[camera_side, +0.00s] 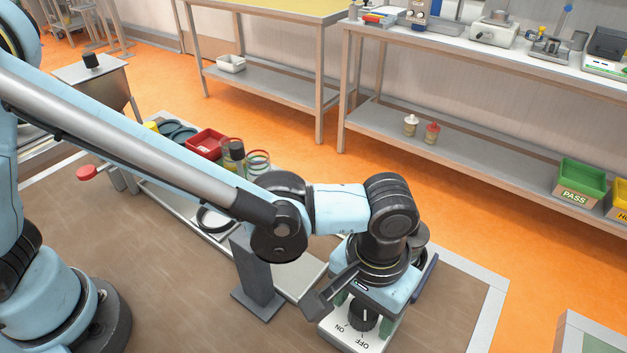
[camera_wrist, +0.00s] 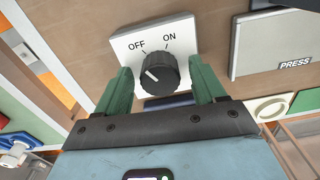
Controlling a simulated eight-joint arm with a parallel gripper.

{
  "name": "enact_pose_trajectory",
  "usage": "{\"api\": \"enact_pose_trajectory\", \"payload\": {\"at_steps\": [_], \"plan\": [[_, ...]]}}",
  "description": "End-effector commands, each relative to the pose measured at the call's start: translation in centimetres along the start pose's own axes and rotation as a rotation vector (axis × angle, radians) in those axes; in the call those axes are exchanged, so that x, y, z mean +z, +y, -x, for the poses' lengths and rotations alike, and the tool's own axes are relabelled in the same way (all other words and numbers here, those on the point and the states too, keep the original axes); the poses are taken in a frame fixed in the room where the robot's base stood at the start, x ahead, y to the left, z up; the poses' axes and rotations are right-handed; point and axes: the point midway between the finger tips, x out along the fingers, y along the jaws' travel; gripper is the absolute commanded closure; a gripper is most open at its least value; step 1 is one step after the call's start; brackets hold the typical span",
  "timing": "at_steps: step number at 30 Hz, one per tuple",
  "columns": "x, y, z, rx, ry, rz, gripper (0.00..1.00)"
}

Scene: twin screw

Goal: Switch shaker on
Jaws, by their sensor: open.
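The shaker's switch is a black ridged knob (camera_wrist: 161,74) on a white plate (camera_wrist: 125,46) printed OFF and ON. Its pale mark points to the upper left, on the OFF side. In the side view the knob (camera_side: 363,317) stands on the plate (camera_side: 350,339) below my wrist. My gripper (camera_wrist: 160,70) is open, with one green finger on each side of the knob and a visible gap on both sides. It also shows in the side view (camera_side: 362,306), low over the plate. How deep the fingertips reach beside the knob is hard to tell.
A grey post (camera_side: 254,275) stands left of my wrist. A red bin (camera_side: 206,143) and jars (camera_side: 245,160) sit farther back. A panel marked PRESS (camera_wrist: 275,45) and a round pale button (camera_wrist: 271,109) lie right of the knob in the wrist view. The brown tabletop at left is clear.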

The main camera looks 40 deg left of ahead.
Motion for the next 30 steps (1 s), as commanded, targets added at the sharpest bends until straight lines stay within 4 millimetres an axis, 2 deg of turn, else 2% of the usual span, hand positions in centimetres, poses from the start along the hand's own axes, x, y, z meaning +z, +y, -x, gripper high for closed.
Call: {"api": "enact_pose_trajectory", "payload": {"at_steps": [6,17,23,30], "plan": [[0.0,0.0,-0.02,0.0,0.0,0.0,0.31],[0.0,0.0,0.01,0.0,0.0,0.0,0.86],[0.0,0.0,0.02,0.0,0.0,-0.011,0.87],[0.0,-0.01,0.02,0.0,0.0,-0.101,0.87]]}}
